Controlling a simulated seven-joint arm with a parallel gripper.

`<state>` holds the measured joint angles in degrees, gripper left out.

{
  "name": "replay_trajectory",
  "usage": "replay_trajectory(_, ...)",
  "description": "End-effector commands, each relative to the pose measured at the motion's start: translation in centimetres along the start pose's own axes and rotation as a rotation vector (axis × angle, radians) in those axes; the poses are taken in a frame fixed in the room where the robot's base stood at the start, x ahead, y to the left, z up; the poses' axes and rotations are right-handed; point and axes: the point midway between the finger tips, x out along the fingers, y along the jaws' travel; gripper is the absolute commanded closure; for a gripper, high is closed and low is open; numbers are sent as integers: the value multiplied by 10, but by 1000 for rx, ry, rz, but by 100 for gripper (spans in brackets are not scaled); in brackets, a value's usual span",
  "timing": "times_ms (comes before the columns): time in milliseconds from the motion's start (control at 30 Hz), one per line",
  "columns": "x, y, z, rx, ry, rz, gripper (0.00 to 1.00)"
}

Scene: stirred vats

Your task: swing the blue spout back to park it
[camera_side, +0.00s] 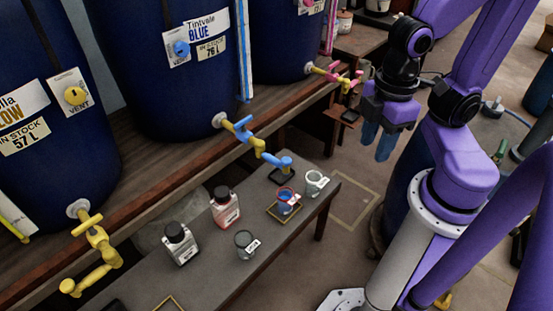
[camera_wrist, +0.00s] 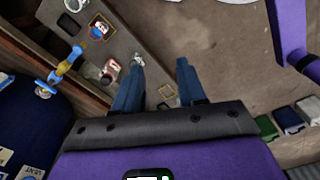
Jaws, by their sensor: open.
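The blue spout (camera_side: 268,152) is on the tap of the vat labelled Tintvale Blue (camera_side: 180,95). It reaches out over the bench, its end above or near a small dark pad (camera_side: 282,176). The blue spout also shows at the left of the wrist view (camera_wrist: 68,62). My gripper (camera_side: 379,150) is open and empty, up and to the right of the spout and well apart from it. In the wrist view its two blue fingers (camera_wrist: 160,63) are spread with nothing between them.
A clear cup with blue contents (camera_side: 287,202) stands on a yellow-framed mat beside the spout's end, with a white cup (camera_side: 316,183) nearby. Bottles (camera_side: 225,207) and a grey jar (camera_side: 246,244) stand on the bench. Yellow (camera_side: 95,250) and pink (camera_side: 335,75) taps flank the blue one.

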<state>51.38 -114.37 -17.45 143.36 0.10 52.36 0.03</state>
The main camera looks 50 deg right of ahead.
Motion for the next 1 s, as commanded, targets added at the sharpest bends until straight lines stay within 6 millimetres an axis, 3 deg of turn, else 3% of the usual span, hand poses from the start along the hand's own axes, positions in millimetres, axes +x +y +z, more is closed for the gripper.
replay_trajectory(67, 0, 0, 0, 0, 0, 0, 60)
replay_trajectory(133, 0, 0, 0, 1, 0, 0, 47)
replay_trajectory(267, 1, 6, -9, 32, -3, -6, 47)
replay_trajectory(467, 9, 41, -49, 191, -13, -38, 47)
replay_trajectory(733, 39, 131, -97, 463, -3, -89, 47)
replay_trajectory(867, 60, 183, -106, 598, 9, -110, 47)
replay_trajectory(1000, 88, 241, -102, 742, 25, -130, 47)
